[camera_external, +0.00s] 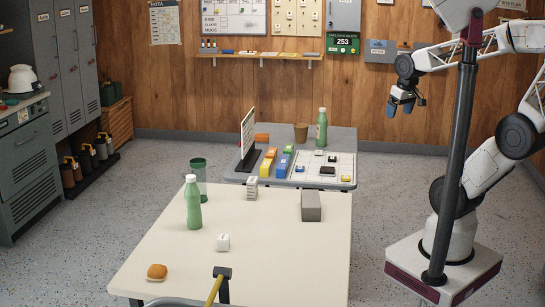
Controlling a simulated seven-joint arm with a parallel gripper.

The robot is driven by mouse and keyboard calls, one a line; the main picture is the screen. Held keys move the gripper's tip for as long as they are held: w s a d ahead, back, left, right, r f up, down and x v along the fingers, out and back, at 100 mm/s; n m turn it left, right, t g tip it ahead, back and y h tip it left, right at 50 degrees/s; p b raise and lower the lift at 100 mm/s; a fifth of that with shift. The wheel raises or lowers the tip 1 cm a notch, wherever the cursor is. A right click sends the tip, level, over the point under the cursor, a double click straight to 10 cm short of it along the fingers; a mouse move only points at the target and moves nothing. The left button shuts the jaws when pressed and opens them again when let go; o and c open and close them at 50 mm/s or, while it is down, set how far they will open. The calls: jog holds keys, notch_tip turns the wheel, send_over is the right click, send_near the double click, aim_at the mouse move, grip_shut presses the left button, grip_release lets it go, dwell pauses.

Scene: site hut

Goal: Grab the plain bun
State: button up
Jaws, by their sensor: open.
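A plain bun (157,272), small and golden brown, sits on the front left corner of the cream table (270,250). The bun is in full view.
On the cream table stand a green bottle (193,205), a white cube (223,242), a small striped block (252,188) and a grey block (311,206). A yellow-handled tool (215,288) is at the front edge. The far table (345,140) holds a board, another bottle and blocks.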

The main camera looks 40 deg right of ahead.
jog(key=w+a+r+n, duration=0.3)
jog(key=w+a, duration=1.4)
jog(key=w, duration=0.2)
jog(key=w+a+f+n+g, duration=0.1)
jog(key=w+a+f, duration=0.15)
jog(key=a, duration=0.55)
jog(key=w+a+f+n, duration=0.1)
jog(key=w+a, duration=0.3)
jog(key=a, duration=0.5)
jog(key=w+a+f+n+g, duration=0.1)
jog(key=w+a+f, duration=0.15)
jog(key=a, duration=0.55)
jog(key=a+f, duration=0.3)
jog(key=a, duration=0.9)
jog(key=n, duration=0.4)
send_over(157, 266)
jog(key=shift+g, duration=0.3)
jog(key=f, duration=2.3)
jog(key=shift+w+d, duration=0.2)
jog(key=shift+w, duration=0.05)
jog(key=shift+s+a+f, duration=0.25)
jog(key=shift+s+a, duration=0.05)
jog(key=shift+a, duration=0.05)
jog(key=shift+f, duration=1.3)
